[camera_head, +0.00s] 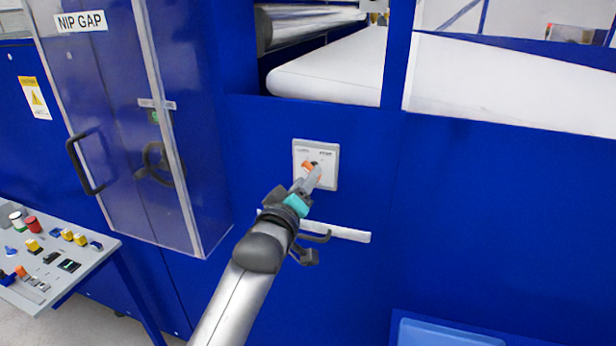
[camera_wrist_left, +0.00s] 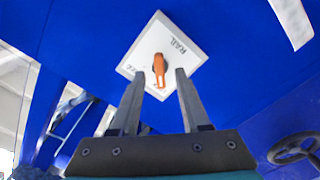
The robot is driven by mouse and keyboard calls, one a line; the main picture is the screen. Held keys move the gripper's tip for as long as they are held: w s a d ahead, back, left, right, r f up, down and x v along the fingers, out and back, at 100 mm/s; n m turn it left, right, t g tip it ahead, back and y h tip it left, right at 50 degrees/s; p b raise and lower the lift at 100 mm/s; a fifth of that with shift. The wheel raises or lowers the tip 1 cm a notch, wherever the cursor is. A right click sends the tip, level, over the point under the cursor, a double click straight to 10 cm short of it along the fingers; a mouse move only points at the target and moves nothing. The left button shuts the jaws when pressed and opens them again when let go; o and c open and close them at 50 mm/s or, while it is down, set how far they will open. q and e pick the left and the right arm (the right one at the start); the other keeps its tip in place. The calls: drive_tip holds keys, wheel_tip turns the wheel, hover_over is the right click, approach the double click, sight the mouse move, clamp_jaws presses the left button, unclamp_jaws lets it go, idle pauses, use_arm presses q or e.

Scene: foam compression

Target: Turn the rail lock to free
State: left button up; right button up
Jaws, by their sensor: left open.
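The rail lock is an orange knob (camera_head: 307,167) on a square white plate (camera_head: 330,150) fixed to the blue machine panel. In the left wrist view the knob (camera_wrist_left: 159,66) stands out from the plate (camera_wrist_left: 150,35), which reads "RAIL" along one side. The rest of its lettering is cut off or too small to read. My left gripper (camera_head: 313,172) is in front of the plate and partly covers the knob. In the left wrist view its open fingers (camera_wrist_left: 159,76) lie on either side of the knob; I cannot tell whether they touch it. My right gripper is not in view.
A white bar (camera_head: 350,233) runs across the panel below the plate. A clear guard door (camera_head: 110,130) labelled "NIP GAP" covers a handwheel (camera_head: 158,165) to the left. A console (camera_head: 85,262) with several buttons stands at lower left. A white roller belt (camera_head: 335,70) lies above.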

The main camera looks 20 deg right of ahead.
use_arm(q)
drive_tip(key=shift+x, duration=0.8)
clamp_jaws()
